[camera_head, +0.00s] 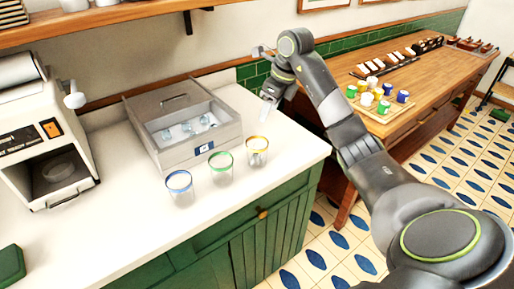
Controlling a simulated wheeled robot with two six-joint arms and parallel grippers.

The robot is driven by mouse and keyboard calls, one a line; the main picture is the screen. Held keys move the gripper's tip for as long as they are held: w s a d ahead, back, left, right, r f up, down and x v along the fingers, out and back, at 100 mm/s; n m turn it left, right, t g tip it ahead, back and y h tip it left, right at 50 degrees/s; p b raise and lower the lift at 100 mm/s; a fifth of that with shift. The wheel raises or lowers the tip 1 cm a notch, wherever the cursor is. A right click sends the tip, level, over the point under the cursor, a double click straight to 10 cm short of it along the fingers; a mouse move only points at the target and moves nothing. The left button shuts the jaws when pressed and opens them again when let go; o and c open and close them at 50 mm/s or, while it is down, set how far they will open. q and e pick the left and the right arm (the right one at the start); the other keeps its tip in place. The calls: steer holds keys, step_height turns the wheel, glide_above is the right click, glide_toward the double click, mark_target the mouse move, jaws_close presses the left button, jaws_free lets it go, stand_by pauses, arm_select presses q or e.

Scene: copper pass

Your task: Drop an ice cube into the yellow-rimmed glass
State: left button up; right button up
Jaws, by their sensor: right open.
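The yellow-rimmed glass (257,151) stands upright on the white counter, at the right end of a row of three glasses. The grey ice bin (169,158) stands open behind the glasses, with several pale ice cubes (187,129) inside. My right gripper (265,108) is open, above the counter just behind and above the yellow-rimmed glass and right of the bin. It appears empty. My left gripper is not in view.
A green-rimmed glass (221,168) and a blue-rimmed glass (180,187) stand left of the yellow-rimmed one. A white machine (40,140) stands at the left. A wooden table (420,85) with a tray of cups is at the right.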

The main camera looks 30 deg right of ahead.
steer(key=p+v, duration=0.9)
steer(key=v, duration=0.3)
steer(key=shift+p, duration=0.35)
